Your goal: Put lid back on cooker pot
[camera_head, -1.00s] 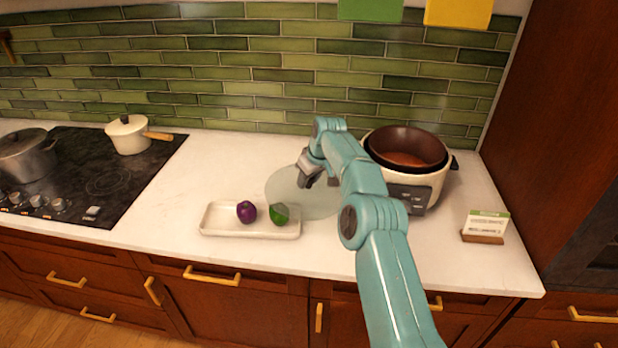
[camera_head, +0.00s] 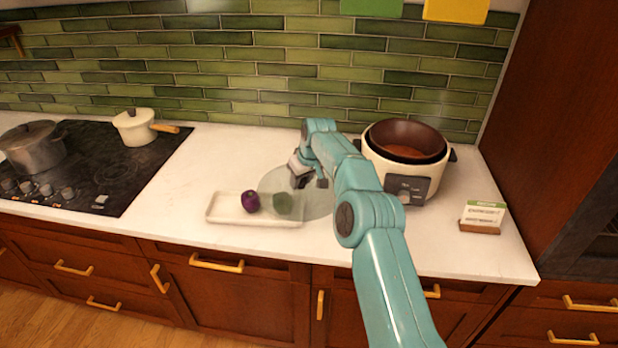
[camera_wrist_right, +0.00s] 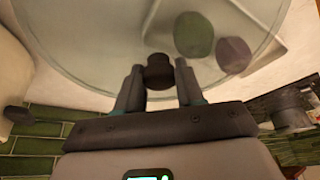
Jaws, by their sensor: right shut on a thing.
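The cooker pot (camera_head: 428,188) stands open at the back right of the counter, with a dark brown inner bowl showing. The clear glass lid (camera_head: 325,204) is left of the cooker, partly behind my right arm. My right gripper (camera_head: 308,182) is over the lid. In the right wrist view my right gripper (camera_wrist_right: 160,84) is shut on the lid's dark knob (camera_wrist_right: 159,70), and the glass (camera_wrist_right: 85,50) spreads out beyond it. The lid overlaps the right part of the tray in the head view. My left gripper is not in view.
A white tray (camera_head: 222,218) holds a purple vegetable (camera_head: 250,202) and a green one (camera_head: 283,204), seen through the glass. A small card stand (camera_head: 482,218) is right of the cooker. A stove with pots (camera_head: 134,128) is at left. Tiled wall stands behind.

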